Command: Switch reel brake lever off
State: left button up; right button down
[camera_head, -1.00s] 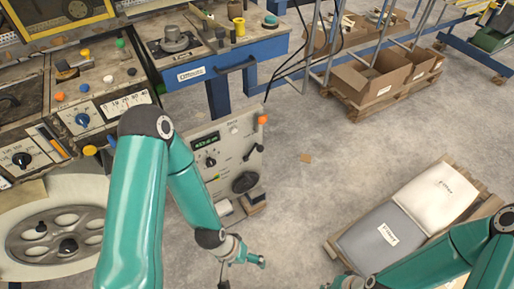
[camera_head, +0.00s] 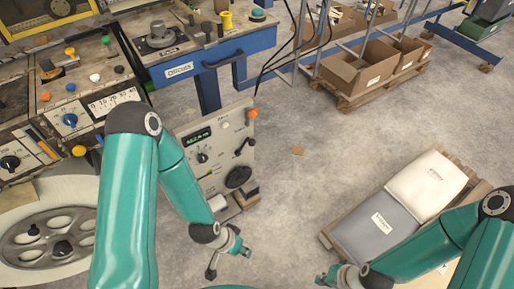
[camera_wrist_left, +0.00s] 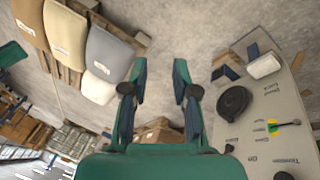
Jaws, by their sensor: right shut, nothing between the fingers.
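The grey control panel (camera_head: 215,152) has a green display, a round black handwheel (camera_head: 238,178) and a small dark lever (camera_head: 243,146) on its right side. I cannot tell for certain that this is the reel brake lever. My right gripper (camera_head: 325,279) is shut and empty, low in the head view.
A pallet (camera_head: 325,236) with a grey sack (camera_head: 374,230) and a white sack (camera_head: 428,182) stands at the right. A blue-fronted bench (camera_head: 228,60) is behind the panel. A large reel (camera_head: 50,238) is at the left. Floor between panel and pallet is clear.

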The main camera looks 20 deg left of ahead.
pick_arm(q)
jog(key=w+a+m+t, duration=0.1)
jog(key=w+m, duration=0.1)
jog(key=w, duration=0.1)
jog(key=w+a+m+t+y, duration=0.1)
jog(key=w+m, duration=0.1)
jog(key=w, duration=0.2)
jog(key=w+a+m+t, duration=0.1)
jog(key=w+m, duration=0.2)
jog(key=shift+w+a+t+y+b, duration=0.3)
jog(key=shift+w+t+y+b, duration=0.05)
jog(key=shift+t+y, duration=0.05)
grip_shut()
jog(key=w+a+m+t+y+b, duration=0.2)
jog(key=w+m+t+y+b, duration=0.25)
jog(key=w, duration=0.55)
jog(key=w+a+m+t+y+b, duration=0.1)
jog(key=w+m+t+b, duration=0.45)
jog(key=w, duration=0.55)
jog(key=shift+m+g+h, duration=0.5)
jog(key=shift+h, duration=0.25)
jog(key=d+b, duration=0.1)
jog(key=b, duration=0.1)
jog(key=w+d+b, duration=0.1)
jog(key=d+b, duration=0.1)
jog(key=d+f+b, duration=0.1)
jog(key=d+b, duration=0.1)
jog(key=shift+w+f, duration=0.1)
jog(key=shift+w, duration=0.15)
